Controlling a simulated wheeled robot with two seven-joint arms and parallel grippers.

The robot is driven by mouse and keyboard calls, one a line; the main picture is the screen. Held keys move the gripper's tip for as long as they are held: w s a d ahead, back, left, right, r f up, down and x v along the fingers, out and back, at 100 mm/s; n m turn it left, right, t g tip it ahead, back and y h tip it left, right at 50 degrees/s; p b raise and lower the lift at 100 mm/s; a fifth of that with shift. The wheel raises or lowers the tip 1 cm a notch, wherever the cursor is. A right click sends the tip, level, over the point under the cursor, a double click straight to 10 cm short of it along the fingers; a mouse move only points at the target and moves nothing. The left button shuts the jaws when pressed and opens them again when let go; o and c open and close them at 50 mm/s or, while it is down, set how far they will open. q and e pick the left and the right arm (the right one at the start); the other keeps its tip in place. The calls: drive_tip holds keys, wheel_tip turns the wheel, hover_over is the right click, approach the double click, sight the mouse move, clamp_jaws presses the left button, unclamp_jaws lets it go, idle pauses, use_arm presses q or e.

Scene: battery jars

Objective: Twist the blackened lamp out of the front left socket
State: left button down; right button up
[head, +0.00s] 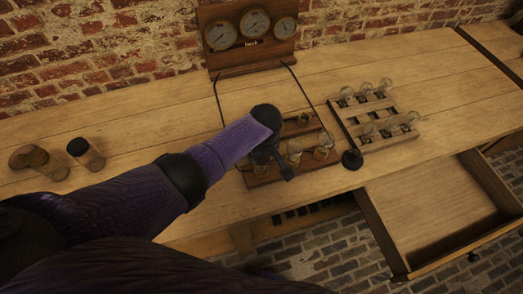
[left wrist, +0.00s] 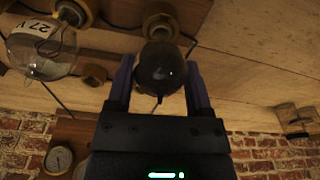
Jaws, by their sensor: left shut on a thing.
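The blackened lamp (left wrist: 160,70) is a dark glass bulb between the two fingers of my left gripper (left wrist: 160,88), which is shut on it. A brass socket ring (left wrist: 160,26) shows right at the lamp's base; I cannot tell whether the lamp is still seated in it. In the head view my left gripper (head: 272,158) is over the left front part of the wooden socket board (head: 258,181) and hides most of the lamp. My right gripper is not in view.
A lamp rack (head: 392,136) stands to the right, a gauge panel (head: 250,60) behind. An open drawer (head: 430,210) juts out front right. Jars (head: 86,153) stand left.

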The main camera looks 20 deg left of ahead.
use_arm(q)
drive_tip(key=shift+n, duration=0.4)
drive_tip(key=shift+r+p, duration=1.15)
drive_tip(key=shift+r, duration=0.05)
wheel_tip(320, 180, up, 5)
drive_tip(key=p, duration=0.5)
drive_tip(key=shift+r, duration=0.15)
